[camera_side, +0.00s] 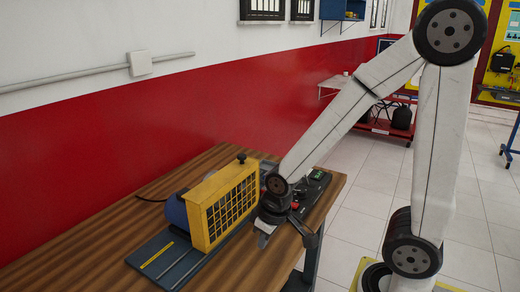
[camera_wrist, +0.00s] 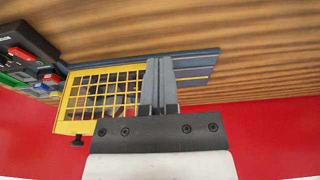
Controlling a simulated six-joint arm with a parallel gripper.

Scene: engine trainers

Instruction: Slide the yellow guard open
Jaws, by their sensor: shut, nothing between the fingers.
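The yellow guard (camera_side: 208,243) is a box-like cover with a dark mesh window. It stands upright on a blue-grey base plate (camera_side: 176,262) and has a black knob (camera_side: 241,158) on top. In the wrist view the guard (camera_wrist: 66,112) lies left of my fingers and its knob (camera_wrist: 78,141) shows at the lower left. My gripper (camera_side: 263,240) is low over the table at the right of the guard. In the wrist view my gripper (camera_wrist: 158,62) has its fingers together and empty, overlapping the guard's right end. I cannot tell whether they touch it.
A blue motor (camera_side: 176,210) sits behind the guard. A dark control box (camera_side: 318,180) with coloured buttons stands on the wooden table (camera_side: 85,245) beyond my gripper. A red and white wall (camera_side: 90,165) runs behind the table. The table's left part is clear.

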